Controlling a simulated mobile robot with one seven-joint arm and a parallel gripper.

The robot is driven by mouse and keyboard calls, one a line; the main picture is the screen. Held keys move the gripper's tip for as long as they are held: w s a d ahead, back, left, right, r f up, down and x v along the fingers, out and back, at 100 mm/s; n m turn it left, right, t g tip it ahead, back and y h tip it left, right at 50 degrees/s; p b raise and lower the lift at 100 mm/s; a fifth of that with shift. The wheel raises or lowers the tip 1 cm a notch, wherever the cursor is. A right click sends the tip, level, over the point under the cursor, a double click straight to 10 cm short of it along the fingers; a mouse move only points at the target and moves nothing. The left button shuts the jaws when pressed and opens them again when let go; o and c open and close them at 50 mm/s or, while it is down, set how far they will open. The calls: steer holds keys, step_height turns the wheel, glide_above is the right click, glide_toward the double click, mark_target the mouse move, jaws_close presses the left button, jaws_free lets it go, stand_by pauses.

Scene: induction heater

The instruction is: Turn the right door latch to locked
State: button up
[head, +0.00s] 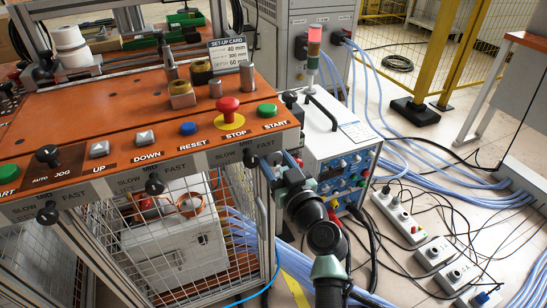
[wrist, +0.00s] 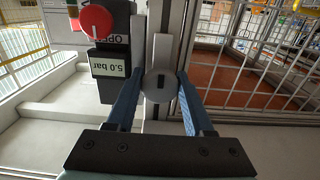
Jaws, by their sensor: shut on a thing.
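The right door latch (wrist: 158,88) is a round grey knob with a short dark slot, on a light frame post in the wrist view. The slot runs up and down in that picture. My gripper (wrist: 160,80) has its two blue fingers shut on the knob, one on each side. In the head view my gripper (head: 274,168) is at the right front corner post of the orange-topped machine, just below the panel edge. The latch cannot be made out there behind my gripper. A mesh door (wrist: 260,65) is right of the post in the wrist view.
A red knob (wrist: 96,19) on a dark unit with a "5.0 bar" label (wrist: 109,65) is close left of the fingers. The panel (head: 150,150) with buttons overhangs the mesh front. A white control box (head: 345,165) stands close right. Cables and power strips (head: 400,216) cover the floor.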

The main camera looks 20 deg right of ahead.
jaws_close()
